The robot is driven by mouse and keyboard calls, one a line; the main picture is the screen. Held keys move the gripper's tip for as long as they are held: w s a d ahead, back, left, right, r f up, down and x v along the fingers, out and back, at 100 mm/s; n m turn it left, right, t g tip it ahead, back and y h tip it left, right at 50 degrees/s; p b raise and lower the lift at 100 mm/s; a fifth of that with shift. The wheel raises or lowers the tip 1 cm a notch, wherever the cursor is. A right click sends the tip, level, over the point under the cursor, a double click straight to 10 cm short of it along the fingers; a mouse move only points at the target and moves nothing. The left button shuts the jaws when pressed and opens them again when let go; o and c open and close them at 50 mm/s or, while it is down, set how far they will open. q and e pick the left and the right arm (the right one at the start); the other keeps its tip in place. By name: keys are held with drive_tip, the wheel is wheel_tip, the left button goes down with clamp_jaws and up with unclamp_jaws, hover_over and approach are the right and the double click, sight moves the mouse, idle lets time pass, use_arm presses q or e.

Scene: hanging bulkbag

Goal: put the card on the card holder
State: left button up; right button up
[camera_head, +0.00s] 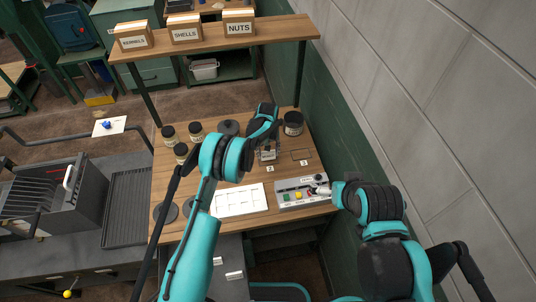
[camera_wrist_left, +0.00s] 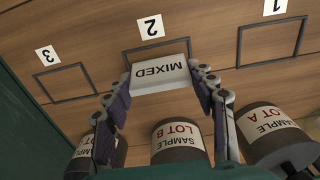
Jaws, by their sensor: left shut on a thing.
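A white card (camera_wrist_left: 158,76) reading MIXED, upside down in the left wrist view, is between the fingers of my left gripper (camera_wrist_left: 163,84). The gripper is shut on it. The card is in front of the outlined rectangle (camera_wrist_left: 128,62) marked 2 and hides part of it; I cannot tell whether they touch. In the head view my left gripper (camera_head: 268,155) is over the back of the wooden table. I cannot make out which thing is the card holder. My right gripper (camera_head: 322,190) is at the right end of a grey button box (camera_head: 288,204); its finger opening is unclear.
Sample jars (camera_wrist_left: 178,142) stand close below the fingers in the left wrist view. More jars (camera_head: 196,132) and a dark jar (camera_head: 293,124) stand on the table (camera_head: 165,175). A white panelled board (camera_head: 238,200) lies left of the button box. A shelf (camera_head: 205,40) carries labelled boxes.

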use_arm(q)
drive_tip(key=shift+f, duration=0.8)
drive_tip(key=shift+f+b, duration=0.2)
drive_tip(key=shift+b, duration=0.1)
drive_tip(key=o, duration=0.8)
drive_tip(key=shift+r, duration=0.1)
